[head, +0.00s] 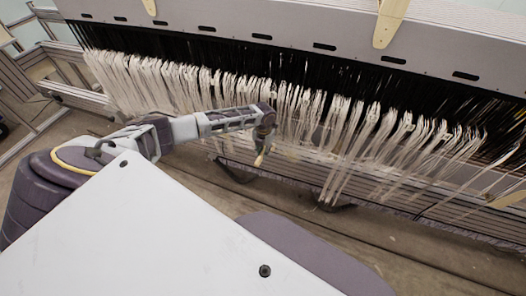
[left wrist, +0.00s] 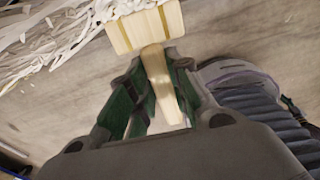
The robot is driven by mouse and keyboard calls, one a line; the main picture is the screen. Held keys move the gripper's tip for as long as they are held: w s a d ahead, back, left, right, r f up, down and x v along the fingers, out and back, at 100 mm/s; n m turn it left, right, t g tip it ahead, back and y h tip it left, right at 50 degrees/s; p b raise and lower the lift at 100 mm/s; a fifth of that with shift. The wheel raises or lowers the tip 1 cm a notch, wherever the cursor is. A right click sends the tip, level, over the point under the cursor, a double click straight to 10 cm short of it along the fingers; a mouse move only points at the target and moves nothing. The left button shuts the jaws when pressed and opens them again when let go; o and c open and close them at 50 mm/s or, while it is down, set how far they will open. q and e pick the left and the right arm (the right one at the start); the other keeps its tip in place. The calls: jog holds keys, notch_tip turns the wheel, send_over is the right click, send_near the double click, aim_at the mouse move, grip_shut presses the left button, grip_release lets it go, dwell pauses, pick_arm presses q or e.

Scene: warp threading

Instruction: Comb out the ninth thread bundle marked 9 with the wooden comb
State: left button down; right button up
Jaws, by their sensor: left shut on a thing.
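White thread bundles (head: 185,82) hang in a long row from the loom. Number marks cannot be read, so I cannot tell which bundle is 9. My left gripper (head: 264,137) is in front of the middle of the row. It is shut on the wooden comb (head: 259,160), a small pale piece below the fingers. In the left wrist view, the fingers (left wrist: 158,90) close around the comb's handle, and its wide pale head (left wrist: 147,28) with darker bands points away from me. White threads (left wrist: 45,40) lie to the left of the head; contact cannot be told. My right gripper is not in view.
The grey loom beam (head: 300,28) with dark slots runs above the threads. A wooden piece (head: 389,22) hangs over it. Slatted grey rails (head: 330,181) run below the row. The floor (head: 420,255) in front at right looks clear.

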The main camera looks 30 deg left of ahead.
aim_at(260, 158)
pick_arm(q)
jog(key=shift+s+d+p, duration=0.1)
jog(key=shift+s+p, duration=0.25)
jog(key=shift+p, duration=0.15)
jog(key=shift+s+d+p, duration=0.15)
jog(key=shift+s+p, duration=0.35)
jog(key=shift+s, duration=0.1)
jog(key=shift+s+d+p, duration=0.2)
jog(key=shift+s+p, duration=0.4)
jog(key=shift+s, duration=0.25)
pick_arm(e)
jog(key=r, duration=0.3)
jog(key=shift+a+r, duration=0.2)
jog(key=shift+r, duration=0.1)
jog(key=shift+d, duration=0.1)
